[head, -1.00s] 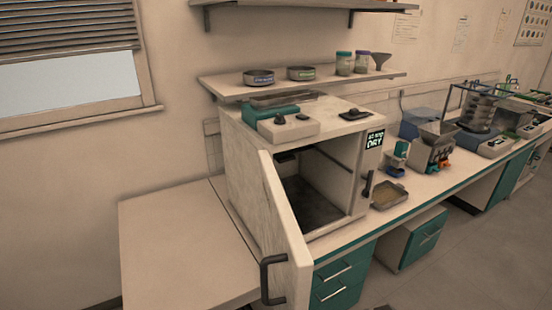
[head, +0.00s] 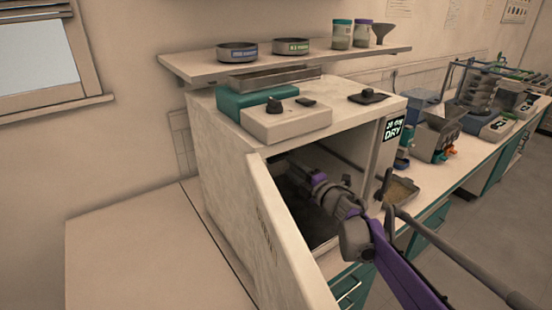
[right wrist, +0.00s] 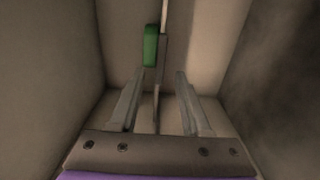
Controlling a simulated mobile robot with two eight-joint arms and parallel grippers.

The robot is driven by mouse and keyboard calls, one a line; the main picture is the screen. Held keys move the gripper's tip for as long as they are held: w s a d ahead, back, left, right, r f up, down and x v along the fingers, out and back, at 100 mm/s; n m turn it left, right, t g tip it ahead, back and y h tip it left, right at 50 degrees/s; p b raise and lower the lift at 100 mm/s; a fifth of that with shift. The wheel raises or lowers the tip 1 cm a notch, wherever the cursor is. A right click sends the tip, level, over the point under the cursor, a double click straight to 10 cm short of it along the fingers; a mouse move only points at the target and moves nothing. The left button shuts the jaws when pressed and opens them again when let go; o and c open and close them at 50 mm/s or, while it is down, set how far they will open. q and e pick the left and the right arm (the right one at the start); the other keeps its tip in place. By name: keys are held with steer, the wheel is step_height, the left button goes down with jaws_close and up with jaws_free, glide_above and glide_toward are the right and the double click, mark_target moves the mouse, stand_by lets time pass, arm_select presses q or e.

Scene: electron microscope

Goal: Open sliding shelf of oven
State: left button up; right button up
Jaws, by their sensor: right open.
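The oven (head: 222,158) stands on the bench in the head view, with its door (head: 275,225) swung wide open toward the front left. My right arm reaches through the opening, and the right gripper (right wrist: 158,88) is inside the chamber; its fingertips are hard to make out in the head view. In the right wrist view the right gripper is open. A thin grey plate, seen edge-on, runs between its fingers without visible contact; it looks like the sliding shelf (right wrist: 158,100). A green piece (right wrist: 151,46) sits beside the plate, beyond the fingertips.
Chamber walls (right wrist: 65,70) rise close on both sides of the right gripper. A balance-like device (head: 285,119) sits on the oven top. A wall shelf (head: 200,69) with bowls and jars hangs above.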

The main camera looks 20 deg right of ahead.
mark_target(280, 160)
steer(key=x, duration=0.7)
steer(key=shift+w+f, duration=0.1)
steer(key=shift+w, duration=0.05)
jaws_close()
stand_by(1.2)
